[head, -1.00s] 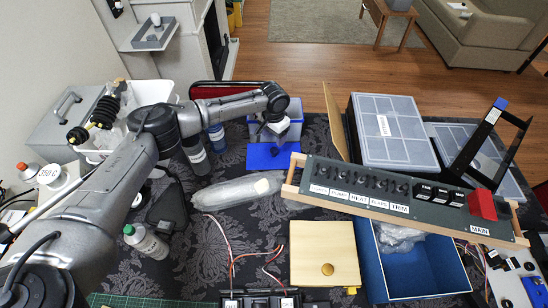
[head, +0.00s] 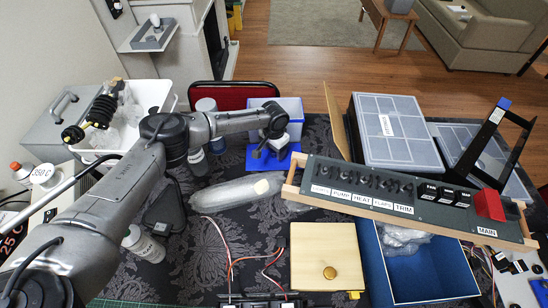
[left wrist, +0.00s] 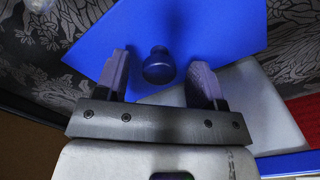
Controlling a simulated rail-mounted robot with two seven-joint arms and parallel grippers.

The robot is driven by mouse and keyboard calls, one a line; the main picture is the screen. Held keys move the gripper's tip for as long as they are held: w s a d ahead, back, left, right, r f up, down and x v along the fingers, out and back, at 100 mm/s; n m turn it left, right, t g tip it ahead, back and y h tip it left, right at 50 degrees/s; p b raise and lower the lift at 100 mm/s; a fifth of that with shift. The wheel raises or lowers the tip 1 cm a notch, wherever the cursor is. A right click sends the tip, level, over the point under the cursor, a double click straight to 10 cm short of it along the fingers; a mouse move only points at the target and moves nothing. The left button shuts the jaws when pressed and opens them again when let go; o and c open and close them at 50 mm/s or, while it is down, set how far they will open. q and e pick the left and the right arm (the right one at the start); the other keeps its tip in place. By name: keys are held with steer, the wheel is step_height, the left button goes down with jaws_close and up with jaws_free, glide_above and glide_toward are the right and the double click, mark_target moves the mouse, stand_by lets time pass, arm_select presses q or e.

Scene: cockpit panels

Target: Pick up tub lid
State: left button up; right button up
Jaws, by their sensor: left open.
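The tub lid is a flat blue plate (head: 258,164) lying on the dark patterned cloth, in front of the blue tub (head: 292,106). In the left wrist view the lid (left wrist: 225,32) has a round dark blue knob (left wrist: 158,66) standing up from it. My left gripper (head: 270,150) is over the lid and hides part of it. In the left wrist view the left gripper (left wrist: 161,72) is open, with one finger on each side of the knob and gaps between. Whether the fingertips touch the lid I cannot tell. My right gripper is not in view.
A clear plastic-wrapped item (head: 237,192) lies in front of the lid. A switch panel (head: 405,199) and a grey divided case (head: 396,133) stand to the right. A wooden box (head: 327,257) is nearer. Bottles stand left of the lid.

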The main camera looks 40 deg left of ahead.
arm_select(q)
steer(key=shift+c, duration=0.4)
steer(key=c, duration=0.9)
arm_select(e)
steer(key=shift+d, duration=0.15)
arm_select(q)
steer(key=shift+c, duration=0.2)
